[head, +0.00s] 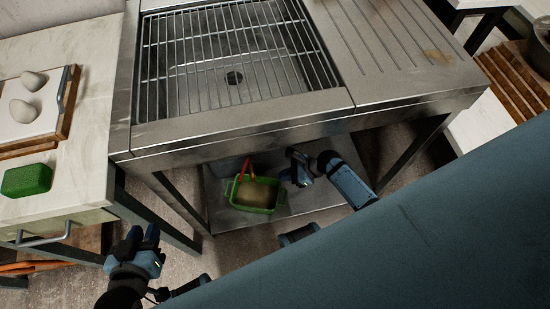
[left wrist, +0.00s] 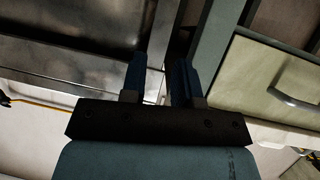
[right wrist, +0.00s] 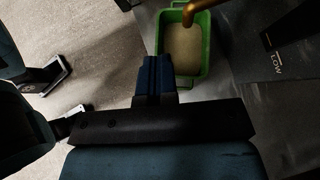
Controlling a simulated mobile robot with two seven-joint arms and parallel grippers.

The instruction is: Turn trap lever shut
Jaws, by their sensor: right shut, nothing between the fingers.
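A red-orange piece (head: 246,168) shows above the green tub (head: 281,198) under the steel sink; I cannot tell whether it is the trap lever. In the right wrist view a brass-coloured pipe end (right wrist: 203,8) hangs over the green tub (right wrist: 208,45), which holds something pale. My right gripper (head: 297,170) is under the sink's front edge, just right of the tub. In its wrist view it (right wrist: 155,62) is shut and empty, its tips by the tub's near side. My left gripper (head: 150,240) is open and empty in front of the left counter; it also shows in its wrist view (left wrist: 159,62).
The steel sink (head: 240,125) with its wire rack stands above a low shelf (head: 300,212). The left counter (head: 80,150) carries a green sponge (head: 27,180) and a board with two pale lumps. A drawer handle (head: 45,238) juts out near my left gripper.

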